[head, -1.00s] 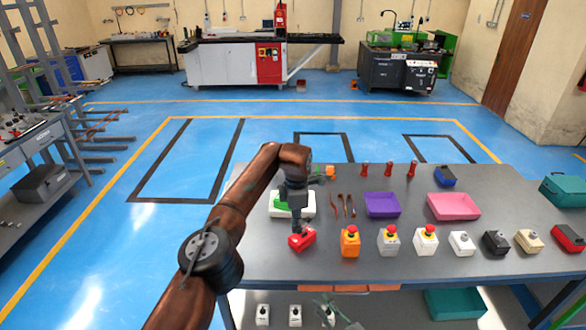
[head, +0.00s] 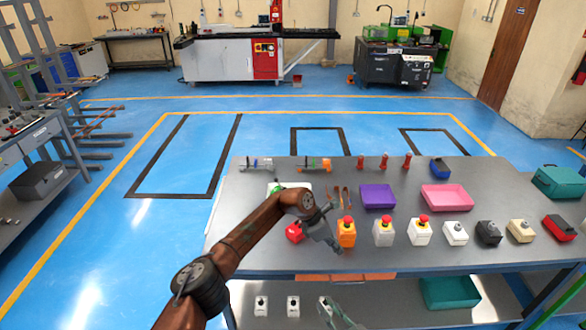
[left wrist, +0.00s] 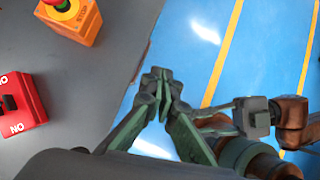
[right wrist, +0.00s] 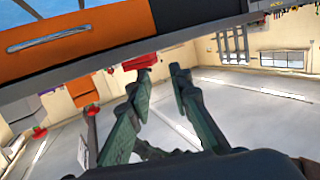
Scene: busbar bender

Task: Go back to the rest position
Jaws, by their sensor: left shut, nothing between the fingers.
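My left gripper (head: 336,246) is shut and empty. In the head view it shows in front of the orange box with a red button (head: 346,232), near the table's front edge. In the left wrist view its fingertips (left wrist: 160,76) meet over blue floor beside the table edge, apart from the red box (left wrist: 16,104) and the orange box (left wrist: 75,18). My right gripper (head: 338,316) is low at the bottom of the head view, in front of the table. In the right wrist view its fingers (right wrist: 160,85) are spread with nothing between them.
The grey table (head: 255,215) carries a row of switch boxes, a purple tray (head: 377,197) and a pink tray (head: 447,197). A lower shelf holds small white boxes (head: 293,306) and a green bin (head: 449,292).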

